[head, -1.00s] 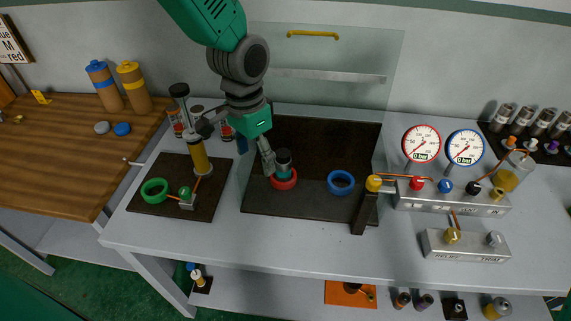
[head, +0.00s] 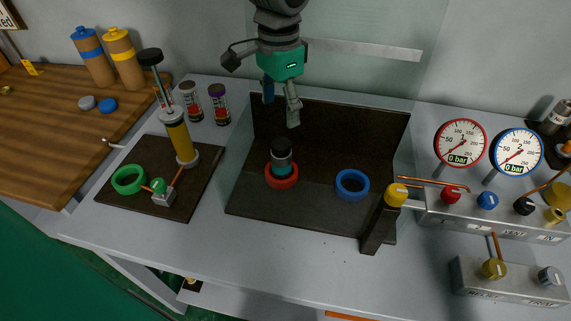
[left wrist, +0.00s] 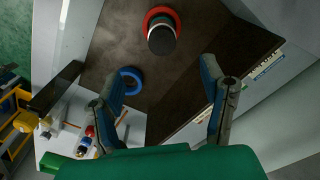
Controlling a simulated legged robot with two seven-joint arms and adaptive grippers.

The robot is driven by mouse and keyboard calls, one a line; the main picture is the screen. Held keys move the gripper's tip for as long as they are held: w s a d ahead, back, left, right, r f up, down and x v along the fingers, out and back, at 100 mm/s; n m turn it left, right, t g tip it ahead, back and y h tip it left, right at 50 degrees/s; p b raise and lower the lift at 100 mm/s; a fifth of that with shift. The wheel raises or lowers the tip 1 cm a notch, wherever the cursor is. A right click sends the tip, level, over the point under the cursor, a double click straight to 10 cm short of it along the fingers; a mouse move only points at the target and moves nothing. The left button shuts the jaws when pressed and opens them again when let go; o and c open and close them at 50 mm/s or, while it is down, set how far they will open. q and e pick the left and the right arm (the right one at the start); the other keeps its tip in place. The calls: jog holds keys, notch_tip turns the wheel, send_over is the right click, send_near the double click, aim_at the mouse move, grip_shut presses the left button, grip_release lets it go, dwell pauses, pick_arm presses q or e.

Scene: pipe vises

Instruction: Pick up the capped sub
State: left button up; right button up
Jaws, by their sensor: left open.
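The capped sub (head: 281,160) is a short upright cylinder with a black top, a grey band and a teal lower part. It stands in the red ring (head: 281,181) on the dark board. My left gripper (head: 281,108) is open and empty, above and behind the sub, apart from it. In the left wrist view the sub (left wrist: 162,39) shows end-on inside the red ring (left wrist: 173,14). It lies beyond the open fingertips (left wrist: 163,72), roughly between them. My right gripper is out of view.
A blue ring (head: 352,185) sits empty to the right of the sub. A yellow-knobbed post (head: 396,195), manifold (head: 480,213) and gauges (head: 460,145) stand right. A clear panel rises behind the board.

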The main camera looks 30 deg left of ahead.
aim_at(281, 143)
pick_arm(q)
notch_tip(281, 143, down, 7)
jog(key=shift+s+f, duration=0.1)
jog(key=shift+s, duration=0.05)
jog(key=shift+w+a+f, duration=0.1)
jog(key=shift+w+f, duration=0.1)
jog(key=shift+f, duration=1.35)
jog(key=shift+w+f, duration=0.2)
jog(key=shift+f, duration=1.3)
jog(key=shift+r, duration=0.1)
grip_shut()
